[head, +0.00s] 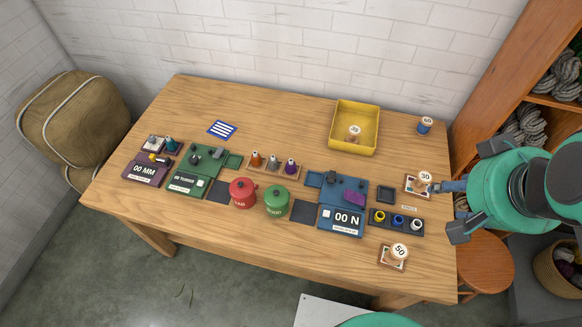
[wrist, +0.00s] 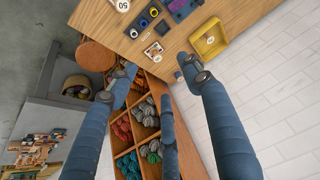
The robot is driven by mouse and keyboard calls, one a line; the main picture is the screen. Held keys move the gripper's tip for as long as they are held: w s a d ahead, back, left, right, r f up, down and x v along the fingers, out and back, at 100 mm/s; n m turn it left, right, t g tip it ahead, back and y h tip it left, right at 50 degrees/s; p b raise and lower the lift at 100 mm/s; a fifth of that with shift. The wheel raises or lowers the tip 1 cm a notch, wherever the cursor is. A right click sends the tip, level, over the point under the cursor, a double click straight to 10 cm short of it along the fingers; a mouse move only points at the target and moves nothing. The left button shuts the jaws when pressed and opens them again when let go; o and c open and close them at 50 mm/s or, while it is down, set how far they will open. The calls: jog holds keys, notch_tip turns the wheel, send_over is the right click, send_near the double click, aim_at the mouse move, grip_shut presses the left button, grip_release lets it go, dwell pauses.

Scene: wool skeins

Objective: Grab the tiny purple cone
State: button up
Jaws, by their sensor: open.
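The tiny purple cone (head: 291,166) stands upright at the right end of a small wooden holder (head: 273,174) in the middle of the table. A grey cone (head: 273,161) and an orange cone (head: 256,159) stand to its left in the same holder. My gripper (head: 453,190) is at the table's right end, far to the right of the purple cone. Its blue-grey fingers are spread and empty in the wrist view (wrist: 160,80). I cannot make out the purple cone in the wrist view.
Red (head: 242,192) and green (head: 277,200) pots stand in front of the holder. A blue scale (head: 341,219) and a spool rack (head: 396,222) lie between it and my gripper. A yellow bin (head: 355,128) stands behind. A wool shelf (head: 500,70) borders the right side.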

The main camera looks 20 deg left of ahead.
jog(key=w+a+n+g, duration=0.1)
jog(key=w+a, duration=0.3)
jog(key=w, duration=0.2)
jog(key=w+a+g, duration=0.1)
jog(key=w+a, duration=0.2)
jog(key=w, duration=0.3)
jog(key=n+g, duration=0.4)
send_over(291, 160)
notch_tip(291, 160, down, 29)
jog(key=shift+a, duration=0.1)
notch_tip(291, 160, down, 8)
jog(key=shift+f+b, duration=0.15)
jog(key=shift+b, duration=0.45)
jog(key=shift+f, duration=0.1)
